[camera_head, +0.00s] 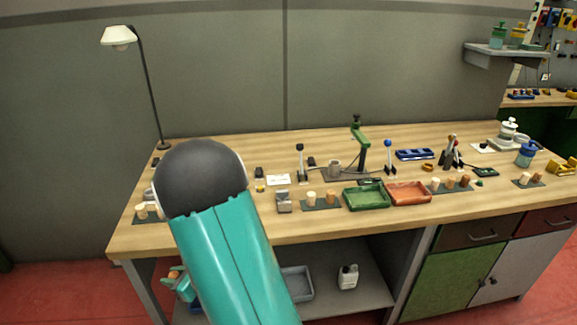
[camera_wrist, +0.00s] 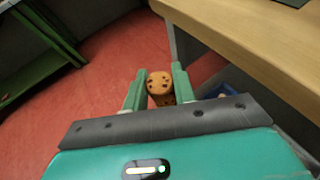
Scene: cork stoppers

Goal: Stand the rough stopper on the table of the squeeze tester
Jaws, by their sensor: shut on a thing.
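The rough stopper (camera_wrist: 159,80), an orange-brown cork with dark pits, is between the two green fingers of my gripper (camera_wrist: 159,68) in the wrist view. The fingers are shut on its sides, and its lower part is partly hidden. In the head view my gripper (camera_head: 180,287) shows partly behind my arm, low at the left, below the bench top, with an orange patch at its tip. A green-armed stand (camera_head: 361,150) on a dark base is at the bench's middle; I cannot tell whether it or a nearby lever device is the squeeze tester.
The wooden bench top (camera_head: 270,231) carries a green tray (camera_head: 366,207), an orange tray (camera_head: 408,203) and several stoppers on dark mats. Knobbed levers stand behind them. A lamp (camera_head: 118,36) stands at the back left. In the wrist view the bench edge (camera_wrist: 250,60) is close on the right.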

